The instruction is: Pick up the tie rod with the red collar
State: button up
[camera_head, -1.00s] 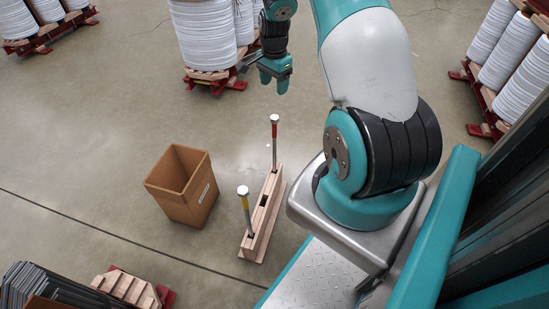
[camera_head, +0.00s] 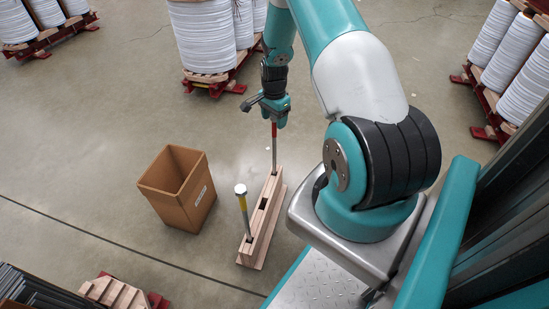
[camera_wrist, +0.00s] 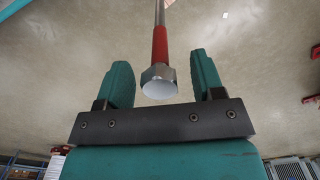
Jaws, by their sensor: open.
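The tie rod with the red collar (camera_head: 274,130) stands upright in the wooden rack (camera_head: 262,238). Its hex head is hidden by my gripper (camera_head: 274,110) in the head view. In the wrist view the red-collared rod (camera_wrist: 160,45) shows its pale hex head between the two teal fingers of my gripper (camera_wrist: 163,80). The fingers are open, with a gap on each side of the rod.
An open, empty-looking cardboard box (camera_head: 178,188) stands left of the rack. White spools on a red-footed pallet (camera_head: 212,79) stand behind. A wooden pallet (camera_head: 118,292) lies at the lower left. Bare floor surrounds the rack and box.

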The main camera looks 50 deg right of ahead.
notch_tip(320, 180, down, 2)
jog(key=shift+f, duration=0.15)
grip_shut()
jog(key=shift+r, duration=0.25)
